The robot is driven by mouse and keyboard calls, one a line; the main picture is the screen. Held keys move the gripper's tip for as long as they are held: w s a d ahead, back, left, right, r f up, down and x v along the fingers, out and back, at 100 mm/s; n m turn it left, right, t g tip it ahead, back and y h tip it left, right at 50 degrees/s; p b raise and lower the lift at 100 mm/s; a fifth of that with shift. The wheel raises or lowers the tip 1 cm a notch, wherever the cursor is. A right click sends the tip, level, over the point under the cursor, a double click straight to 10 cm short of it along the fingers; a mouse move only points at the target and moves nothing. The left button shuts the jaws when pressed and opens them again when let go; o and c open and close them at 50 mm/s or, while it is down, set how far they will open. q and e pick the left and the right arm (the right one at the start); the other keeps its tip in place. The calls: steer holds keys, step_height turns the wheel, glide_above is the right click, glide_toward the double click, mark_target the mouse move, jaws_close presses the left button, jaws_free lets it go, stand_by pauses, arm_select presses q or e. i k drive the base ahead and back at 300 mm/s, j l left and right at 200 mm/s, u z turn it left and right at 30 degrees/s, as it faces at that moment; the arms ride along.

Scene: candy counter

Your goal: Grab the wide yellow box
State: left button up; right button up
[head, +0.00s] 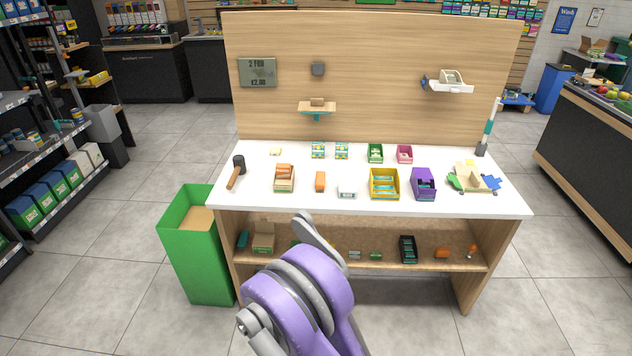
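The wide yellow box (384,195) stands on the white counter top, right of the middle, near the front edge. It is open at the top and holds several teal and yellow packs. A purple box (424,186) stands just to its right, and a small whitish tray (347,192) is to its left. A purple and grey arm of mine rises from the bottom middle, in front of the counter and left of the yellow box. I cannot make out gripper fingers on it. No gripper touches the yellow box.
The counter (300,205) also bears a mallet (237,172), small green (375,153) and pink (405,154) boxes behind the yellow one, and a cluttered tan piece (474,178) at right. A shelf below holds several items. A green bin (197,255) stands at the left.

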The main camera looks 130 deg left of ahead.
mark_target(384, 183)
steer(key=u, duration=4.05)
steer(key=i+j, duration=0.15)
steer(key=i, duration=0.35)
steer(key=i+j+z, duration=0.15)
steer(key=i, duration=0.3)
steer(key=i+j, duration=0.15)
steer(key=i, duration=0.35)
steer(key=i+j+z, duration=0.15)
steer(key=i, duration=0.3)
